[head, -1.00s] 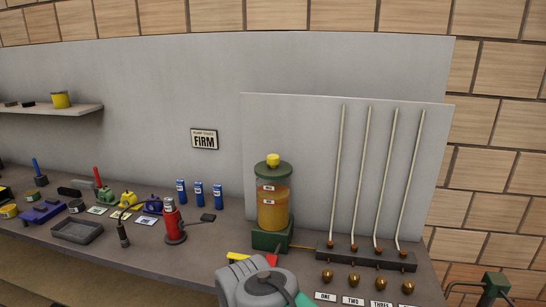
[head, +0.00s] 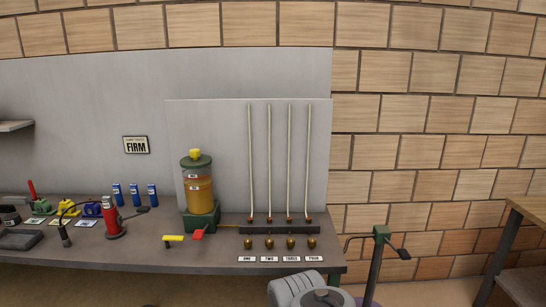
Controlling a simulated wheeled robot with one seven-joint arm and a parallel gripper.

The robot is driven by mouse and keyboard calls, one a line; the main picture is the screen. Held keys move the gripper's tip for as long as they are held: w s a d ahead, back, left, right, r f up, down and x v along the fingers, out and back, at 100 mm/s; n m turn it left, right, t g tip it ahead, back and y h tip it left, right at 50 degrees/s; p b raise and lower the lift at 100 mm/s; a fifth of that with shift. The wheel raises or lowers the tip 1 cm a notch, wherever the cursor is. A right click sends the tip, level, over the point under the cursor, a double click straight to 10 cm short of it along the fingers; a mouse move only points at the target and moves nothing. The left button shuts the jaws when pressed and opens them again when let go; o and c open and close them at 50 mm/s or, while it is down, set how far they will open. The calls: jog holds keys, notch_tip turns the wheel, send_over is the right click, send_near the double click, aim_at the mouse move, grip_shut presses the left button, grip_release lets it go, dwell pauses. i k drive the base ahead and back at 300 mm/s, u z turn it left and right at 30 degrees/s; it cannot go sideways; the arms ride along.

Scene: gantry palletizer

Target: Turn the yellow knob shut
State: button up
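A yellow knob (head: 195,154) sits on the green lid of a reservoir (head: 198,191) with amber contents, which stands on a green base at the back of the bench. A separate yellow handle (head: 173,238) lies near the bench's front edge, left of a red piece (head: 198,233). I cannot tell whether either yellow part is open or shut. Part of my arm shows at the bottom, below the bench's right end. My gripper is not in view.
Right of the reservoir, a dark manifold (head: 279,228) carries several pale tubes above brass knobs and labels. A red jack (head: 110,219) and blue cans stand left.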

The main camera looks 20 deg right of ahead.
aim_at(196, 152)
jog(key=u, duration=1.15)
jog(key=i, duration=1.75)
jog(key=z, duration=0.15)
